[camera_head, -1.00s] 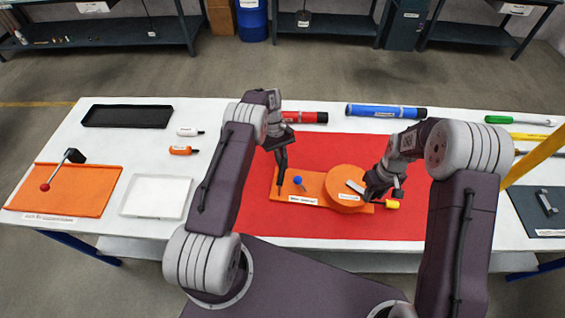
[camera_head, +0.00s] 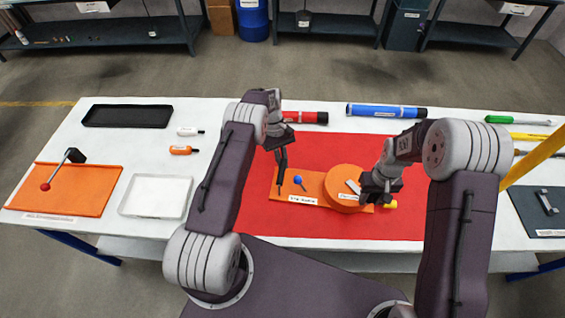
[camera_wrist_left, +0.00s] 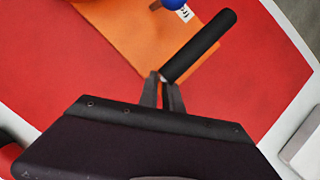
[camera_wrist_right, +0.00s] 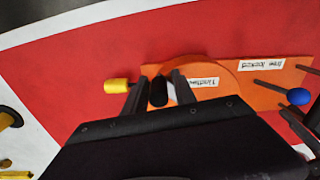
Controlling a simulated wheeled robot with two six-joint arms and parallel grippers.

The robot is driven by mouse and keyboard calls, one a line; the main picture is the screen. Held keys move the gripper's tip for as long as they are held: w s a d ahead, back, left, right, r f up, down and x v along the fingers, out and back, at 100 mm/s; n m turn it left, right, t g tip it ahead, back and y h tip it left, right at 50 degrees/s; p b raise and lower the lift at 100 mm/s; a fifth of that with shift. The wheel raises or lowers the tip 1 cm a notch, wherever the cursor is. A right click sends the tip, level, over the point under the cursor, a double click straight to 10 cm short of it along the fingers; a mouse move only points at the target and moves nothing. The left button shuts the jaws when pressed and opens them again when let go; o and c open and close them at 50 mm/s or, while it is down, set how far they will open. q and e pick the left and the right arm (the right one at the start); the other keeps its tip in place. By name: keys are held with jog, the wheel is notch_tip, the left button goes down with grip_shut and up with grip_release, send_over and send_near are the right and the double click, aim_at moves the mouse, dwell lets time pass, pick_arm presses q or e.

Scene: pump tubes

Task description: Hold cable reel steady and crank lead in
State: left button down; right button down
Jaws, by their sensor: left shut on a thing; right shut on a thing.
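The orange cable reel (camera_head: 345,178) is a round drum on an orange base plate (camera_head: 311,198), lying on the red mat. A black post-like handle (camera_wrist_left: 200,45) rises at the plate's left end. My left gripper (camera_wrist_left: 163,80) is shut on its lower part. My right gripper (camera_wrist_right: 157,76) is at the drum's right edge, shut on a black crank knob (camera_wrist_right: 158,92). It hides part of the crank in the head view. A yellow lead end (camera_wrist_right: 116,86) sticks out beside the drum. A blue-tipped lever (camera_head: 298,180) stands on the plate between handle and drum.
Behind the mat (camera_head: 240,205) lie a red tube (camera_head: 304,117) and a blue tube (camera_head: 386,111). Trays and small bottles stand at the left. A yellow bar (camera_head: 537,158) slants up at the right. The mat's front is clear.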

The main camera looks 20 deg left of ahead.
aim_at(356, 206)
jog(key=shift+s+a+m, duration=0.2)
jog(key=shift+m, duration=0.2)
jog(key=shift+s+a+m, duration=0.4)
jog(key=shift+a+m, duration=0.05)
jog(key=shift+m, duration=0.35)
pick_arm(q)
jog(key=shift+d, duration=0.1)
pick_arm(e)
jog(key=shift+s+a+m, duration=0.3)
jog(key=shift+a+m, duration=0.15)
jog(key=shift+m, duration=0.15)
jog(key=shift+s+a+m, duration=0.3)
jog(key=shift+a+m, duration=0.3)
jog(key=shift+m, duration=0.4)
